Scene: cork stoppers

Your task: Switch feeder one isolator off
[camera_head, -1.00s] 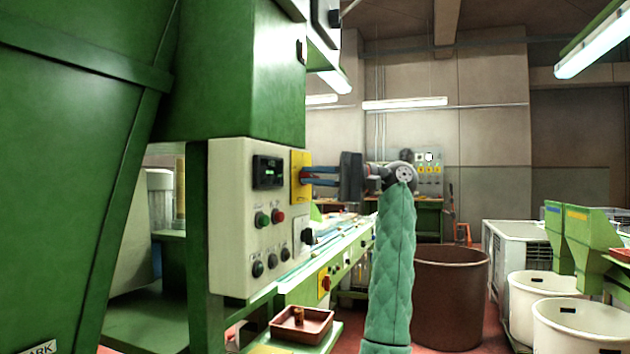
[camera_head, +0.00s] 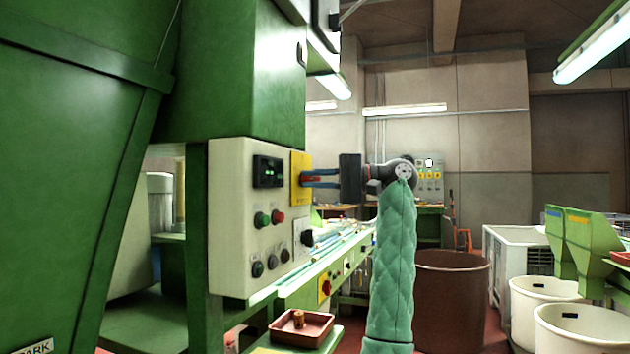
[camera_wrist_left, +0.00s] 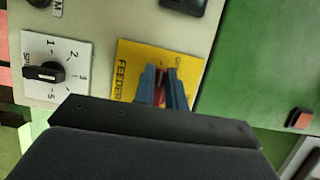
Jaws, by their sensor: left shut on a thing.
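The feeder isolator is a red handle (camera_wrist_left: 160,80) on a yellow plate (camera_wrist_left: 130,65) lettered "FEEDER"; part of the lettering is hidden. In the head view the yellow plate (camera_head: 299,165) is at the upper right of the pale control panel. My left gripper (camera_head: 310,179) reaches in from the right, with blue fingers shut on the red handle. In the left wrist view my left gripper (camera_wrist_left: 161,82) covers the lower part of the plate, with a finger on each side of the handle. The handle's exact angle is hard to tell. My right gripper is not in view.
The panel (camera_head: 230,215) also carries a dark display (camera_head: 268,172), green and red buttons and several black knobs. A numbered selector (camera_wrist_left: 45,73) sits beside the plate in the wrist view. A tray (camera_head: 302,327) with a cork stands below. A brown bin (camera_head: 450,295) stands right of my arm.

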